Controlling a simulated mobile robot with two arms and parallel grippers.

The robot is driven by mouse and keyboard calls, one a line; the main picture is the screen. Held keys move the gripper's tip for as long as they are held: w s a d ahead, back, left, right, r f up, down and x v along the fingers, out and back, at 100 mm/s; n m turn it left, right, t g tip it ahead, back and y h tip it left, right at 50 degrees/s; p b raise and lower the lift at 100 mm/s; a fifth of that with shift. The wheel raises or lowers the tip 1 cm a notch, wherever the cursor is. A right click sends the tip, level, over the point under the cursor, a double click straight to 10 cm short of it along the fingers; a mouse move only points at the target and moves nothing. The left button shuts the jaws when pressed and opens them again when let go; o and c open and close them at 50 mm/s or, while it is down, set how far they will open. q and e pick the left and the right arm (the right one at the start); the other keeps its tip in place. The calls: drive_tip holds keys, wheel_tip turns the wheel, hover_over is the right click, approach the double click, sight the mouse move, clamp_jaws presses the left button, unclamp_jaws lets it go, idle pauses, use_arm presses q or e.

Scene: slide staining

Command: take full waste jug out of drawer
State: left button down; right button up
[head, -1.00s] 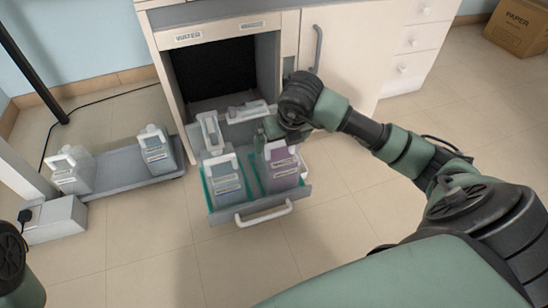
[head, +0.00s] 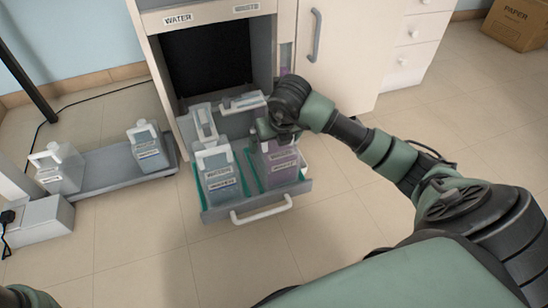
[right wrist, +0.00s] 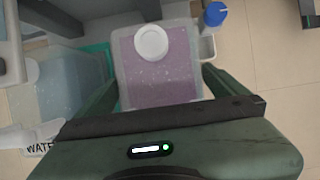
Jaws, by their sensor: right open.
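The jug with purple liquid (head: 281,160) stands upright in the right part of the pulled-out drawer (head: 255,206). My right gripper (head: 268,128) is at the top of this jug and partly hides it. In the right wrist view the purple jug (right wrist: 158,75) with its round white cap lies between the open fingers of my right gripper (right wrist: 165,88); firm contact cannot be made out. A second jug with pale bluish liquid (head: 219,178) stands beside it on the left in the drawer. My left gripper is not in view.
Behind the jugs, more pale containers (head: 203,122) sit in the drawer. The cabinet (head: 178,19) rises behind, with a dark opening. On the floor at left, a grey tray (head: 108,170) carries two jugs. Floor in front of the drawer is clear.

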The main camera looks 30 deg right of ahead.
drive_tip(key=c, duration=1.5)
drive_tip(key=shift+w+r, duration=0.15)
drive_tip(key=shift+r, duration=0.05)
drive_tip(key=c, duration=0.3)
drive_tip(key=shift+r, duration=0.1)
